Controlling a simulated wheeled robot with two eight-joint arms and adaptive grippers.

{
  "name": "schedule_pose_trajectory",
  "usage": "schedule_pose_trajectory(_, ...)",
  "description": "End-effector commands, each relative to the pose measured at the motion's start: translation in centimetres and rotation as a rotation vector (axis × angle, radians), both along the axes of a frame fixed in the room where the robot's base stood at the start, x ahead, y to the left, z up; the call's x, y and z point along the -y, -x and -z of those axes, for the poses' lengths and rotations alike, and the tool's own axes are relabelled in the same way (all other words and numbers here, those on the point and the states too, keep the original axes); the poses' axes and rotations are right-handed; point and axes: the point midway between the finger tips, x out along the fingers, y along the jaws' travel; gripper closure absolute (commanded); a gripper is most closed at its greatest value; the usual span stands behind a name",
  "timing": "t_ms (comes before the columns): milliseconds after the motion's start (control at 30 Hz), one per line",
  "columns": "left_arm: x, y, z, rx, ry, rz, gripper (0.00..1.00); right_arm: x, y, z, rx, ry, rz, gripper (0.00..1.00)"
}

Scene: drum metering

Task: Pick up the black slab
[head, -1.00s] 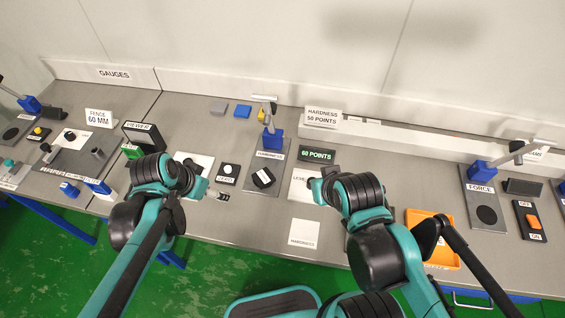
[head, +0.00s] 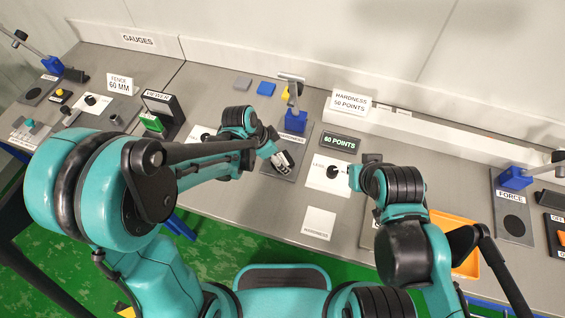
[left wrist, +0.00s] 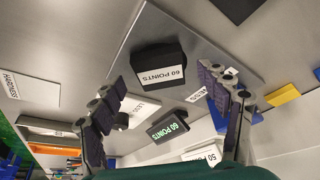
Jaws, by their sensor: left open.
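The black slab (left wrist: 158,62) is a dark block with a white "60 POINTS" label on its front. In the left wrist view it sits on a grey plate (left wrist: 208,42), ahead of and between my left fingers. My left gripper (left wrist: 163,82) is open and empty, one finger to each side of the slab's near face and apart from it. In the head view my left gripper (head: 283,161) is over the front of the hardness plate (head: 303,137) and hides the slab. My right arm is bent over the bench; its gripper cannot be made out.
Behind the plate's front stands a blue post (head: 296,121) with a lever. A green-lit "60 POINTS" display (head: 340,142) and a white panel with a black knob (head: 330,174) are to the right. Grey, blue and yellow blocks lie at the back. An orange tray (head: 466,262) is at the right.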

Motion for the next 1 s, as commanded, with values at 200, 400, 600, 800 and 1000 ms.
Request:
schedule_pose_trajectory(200,0.3,-0.1,0.8,0.001,0.0,0.0,0.24,0.0,0.0,0.3,0.0,0.0,0.0,1.0)
schedule_pose_trajectory(400,0.3,-0.1,0.7,0.001,0.0,0.0,0.58,0.0,0.0,0.3,0.0,0.0,0.0,1.0)
schedule_pose_trajectory(600,0.3,-0.2,0.7,0.001,0.0,0.0,0.83,0.0,0.0,0.3,0.0,0.0,0.0,1.0)
schedule_pose_trajectory(800,0.3,-0.2,0.7,0.001,0.0,0.0,0.83,0.0,0.0,0.2,0.0,0.0,0.0,1.0)
schedule_pose_trajectory(1000,0.3,-0.2,-0.8,0.001,0.0,0.0,0.83,0.0,0.0,-0.5,0.0,0.0,0.0,1.0)
